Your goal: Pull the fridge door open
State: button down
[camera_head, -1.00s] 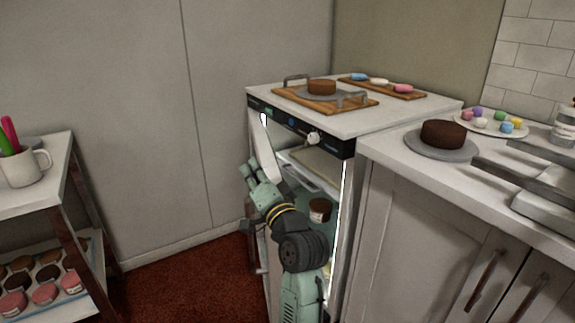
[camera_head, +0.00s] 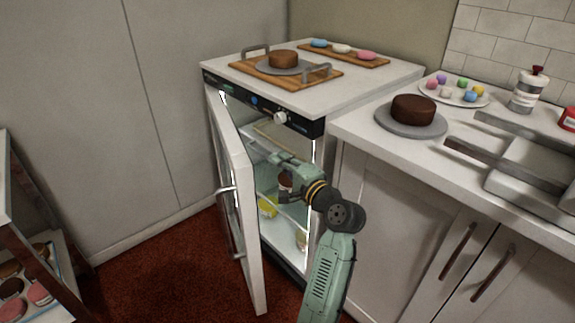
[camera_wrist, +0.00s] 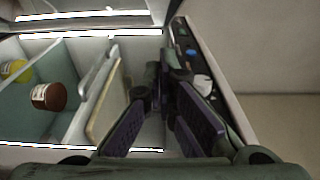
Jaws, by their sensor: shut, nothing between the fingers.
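The white fridge door (camera_head: 243,222) stands partly open, swung out from its hinge side at the left, with metal handles (camera_head: 229,222) on its outer face. The lit fridge interior (camera_head: 283,222) shows to its right, with shelves, a brown-and-white jar (camera_wrist: 48,96) and a yellow item (camera_head: 267,207). My gripper (camera_wrist: 163,78) is shut and empty. In the head view my gripper (camera_head: 262,156) is at the fridge opening, right of the door's inner side. Its fingertips are hard to make out there, so contact with the door cannot be told.
A counter (camera_head: 352,122) with cabinet doors stands close on the right. A cake on a board sits on the fridge top (camera_head: 212,72). A shelf cart (camera_head: 30,245) stands at the left. Red floor (camera_head: 160,265) is clear before the door.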

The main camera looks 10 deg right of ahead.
jog(key=w+a+p, duration=0.1)
jog(key=w+a, duration=0.1)
jog(key=a, duration=0.3)
jog(key=shift+a, duration=0.35)
